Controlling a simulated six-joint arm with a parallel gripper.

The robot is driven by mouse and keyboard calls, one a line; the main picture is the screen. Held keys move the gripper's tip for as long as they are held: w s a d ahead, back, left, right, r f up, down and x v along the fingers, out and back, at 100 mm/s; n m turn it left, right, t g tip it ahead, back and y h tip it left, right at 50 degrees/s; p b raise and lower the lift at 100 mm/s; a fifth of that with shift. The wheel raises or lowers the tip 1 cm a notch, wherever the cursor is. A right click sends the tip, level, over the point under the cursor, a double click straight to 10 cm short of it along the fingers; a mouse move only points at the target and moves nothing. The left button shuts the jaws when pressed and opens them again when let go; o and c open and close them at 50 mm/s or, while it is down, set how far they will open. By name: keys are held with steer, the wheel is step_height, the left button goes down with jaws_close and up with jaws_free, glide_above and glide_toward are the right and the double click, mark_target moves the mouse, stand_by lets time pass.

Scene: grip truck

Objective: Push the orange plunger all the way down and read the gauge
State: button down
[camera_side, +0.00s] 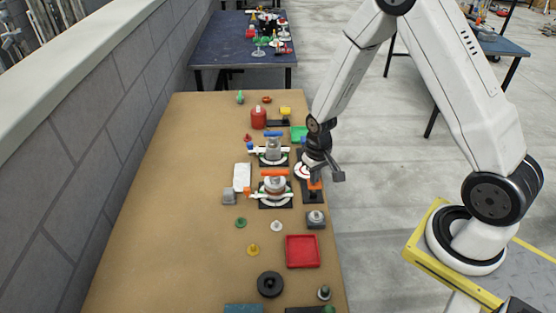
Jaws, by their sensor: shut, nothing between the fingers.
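An orange piece that looks like the plunger (315,184) stands on a dark base plate (312,197) near the right edge of the brown table. A round white dial with red on it, likely the gauge (302,171), sits just behind and left of it; its reading is too small to tell. My gripper (319,178) is shut and empty, pointing down right over the orange piece. Its fingers partly hide the orange piece, and I cannot tell whether they touch it or how far down it is.
Left of my gripper stand two valve-like fixtures, one with an orange handle (275,173) and one with a blue handle (274,134). A red tray (302,251) and a black ring (270,284) lie nearer the front. The table's left side is clear.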

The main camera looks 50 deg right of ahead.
steer(key=shift+f, duration=1.25)
steer(key=shift+r, duration=0.2)
stand_by(0.5)
steer(key=shift+r, duration=2.1)
steer(key=shift+r, duration=2.5)
